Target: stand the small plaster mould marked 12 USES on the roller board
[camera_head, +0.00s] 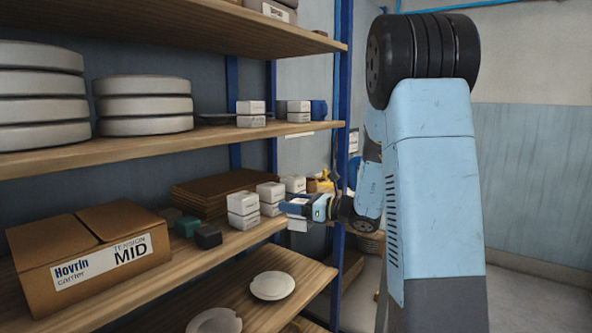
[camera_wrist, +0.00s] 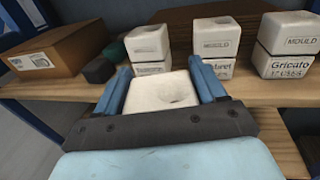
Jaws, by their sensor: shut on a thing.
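My gripper (camera_head: 292,209) is at the front edge of the middle shelf. In the wrist view its two blue fingers (camera_wrist: 165,76) are shut on a white plaster mould (camera_wrist: 160,97), one on each side. The held mould has a shallow hollow in its top, and no marking on it is readable. Behind it, small white moulds stand stacked in pairs on the shelf. The right stack's lower mould (camera_wrist: 286,66) reads "Gricato" and a number with "USES"; the number is unclear. The middle stack (camera_wrist: 214,36) is partly hidden by the held mould and a finger. I cannot make out a roller board.
A cardboard carton (camera_head: 95,250) marked MID stands left on the middle shelf (camera_head: 215,255), beside dark green and black blocks (camera_head: 207,236). Brown boards (camera_head: 205,190) lie behind. Round white discs (camera_head: 272,285) lie on the shelf below. A blue upright (camera_head: 338,255) is close to my gripper.

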